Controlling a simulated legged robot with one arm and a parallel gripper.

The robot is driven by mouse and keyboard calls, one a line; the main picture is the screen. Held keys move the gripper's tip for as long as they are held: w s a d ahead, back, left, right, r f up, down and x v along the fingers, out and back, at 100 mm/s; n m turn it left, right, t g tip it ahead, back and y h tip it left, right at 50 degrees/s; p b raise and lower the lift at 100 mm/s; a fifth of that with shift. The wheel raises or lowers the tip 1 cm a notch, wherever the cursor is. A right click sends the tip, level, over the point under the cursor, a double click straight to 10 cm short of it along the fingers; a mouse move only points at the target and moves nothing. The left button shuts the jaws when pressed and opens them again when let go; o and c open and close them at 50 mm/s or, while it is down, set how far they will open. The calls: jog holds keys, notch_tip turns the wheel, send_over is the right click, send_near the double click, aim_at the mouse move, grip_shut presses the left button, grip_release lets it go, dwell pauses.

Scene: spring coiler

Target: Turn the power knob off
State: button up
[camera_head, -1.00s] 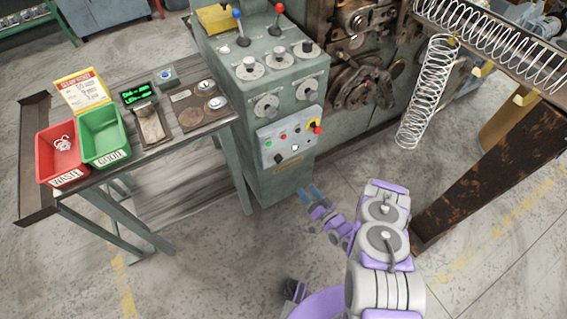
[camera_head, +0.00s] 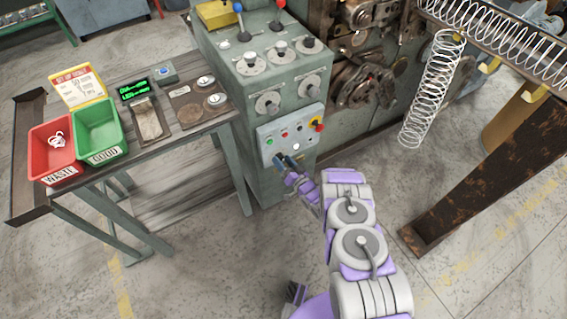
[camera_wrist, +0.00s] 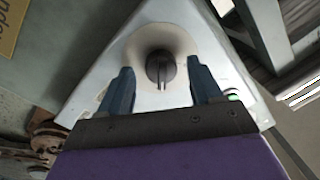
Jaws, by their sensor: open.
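The black power knob (camera_wrist: 160,68) sits on the light grey control panel (camera_wrist: 227,72) in the wrist view. Its raised grip runs roughly up and down in that picture. My gripper (camera_wrist: 163,80) is open, with one blue finger on each side of the knob and a visible gap on both sides. In the head view my gripper (camera_head: 287,161) is at the lower left of the panel (camera_head: 294,141), on the front of the green machine cabinet (camera_head: 262,185). There the knob is mostly hidden by the fingers. How far the fingertips are from the panel face is unclear.
A red and yellow emergency-stop button (camera_head: 316,124) and small coloured buttons share the panel. A workbench (camera_head: 150,165) with a red bin (camera_head: 50,152) and green bin (camera_head: 100,130) stands left. A hanging spring (camera_head: 432,90) and rusty beam (camera_head: 470,175) are right.

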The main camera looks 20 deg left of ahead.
jog(key=shift+w+a+f, duration=0.1)
jog(key=shift+a+f, duration=0.05)
jog(key=shift+a, duration=0.4)
jog(key=shift+d, duration=0.45)
jog(key=shift+c, duration=1.4)
jog(key=shift+a, duration=0.15)
jog(key=c, duration=0.8)
